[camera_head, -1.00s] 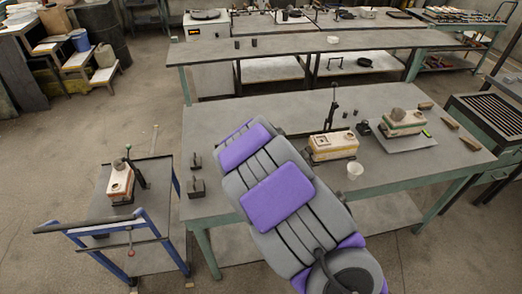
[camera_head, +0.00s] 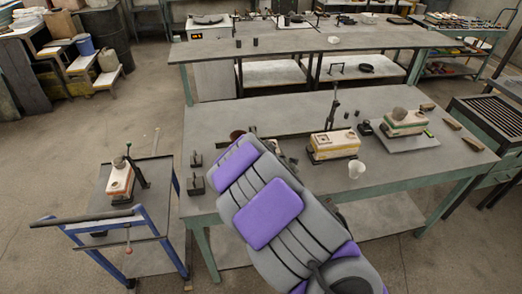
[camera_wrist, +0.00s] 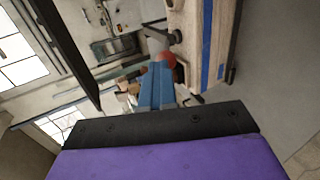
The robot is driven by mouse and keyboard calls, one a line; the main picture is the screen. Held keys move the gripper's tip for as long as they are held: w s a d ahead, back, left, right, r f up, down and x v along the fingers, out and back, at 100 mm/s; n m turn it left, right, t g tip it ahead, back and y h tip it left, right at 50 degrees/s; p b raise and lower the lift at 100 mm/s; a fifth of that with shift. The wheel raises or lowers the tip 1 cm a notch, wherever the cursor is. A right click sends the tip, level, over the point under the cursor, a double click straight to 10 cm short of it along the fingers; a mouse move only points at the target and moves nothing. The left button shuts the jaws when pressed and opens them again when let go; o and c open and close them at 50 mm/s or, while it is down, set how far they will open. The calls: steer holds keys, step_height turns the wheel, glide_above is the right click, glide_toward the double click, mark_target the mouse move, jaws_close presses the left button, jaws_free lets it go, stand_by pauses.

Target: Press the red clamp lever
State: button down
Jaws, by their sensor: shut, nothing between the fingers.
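In the wrist view my gripper (camera_wrist: 159,70) shows as blue fingers, shut and empty. Its tips are close to a red ball knob (camera_wrist: 168,60), apparently the clamp lever's end; I cannot tell whether they touch. A dark clamp piece (camera_wrist: 175,38) is beside the knob, next to a pale mould block with a blue stripe (camera_wrist: 206,45). In the head view my purple and grey arm hides the gripper and this spot. Another red knob (camera_head: 128,250) shows on the blue-framed cart at the left.
Another mould block (camera_head: 404,122) stands to the right. Two small dark weights (camera_head: 196,184) are at the table's left end.

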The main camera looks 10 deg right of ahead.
steer(key=shift+f, duration=0.15)
steer(key=w+r+b+v, duration=0.1)
steer(key=r+b+v, duration=0.1)
steer(key=v, duration=1)
steer(key=shift+b, duration=0.55)
steer(key=shift+s+a+r, duration=0.1)
steer(key=shift+a+r, duration=0.05)
steer(key=shift+a, duration=0.05)
steer(key=shift+d, duration=0.15)
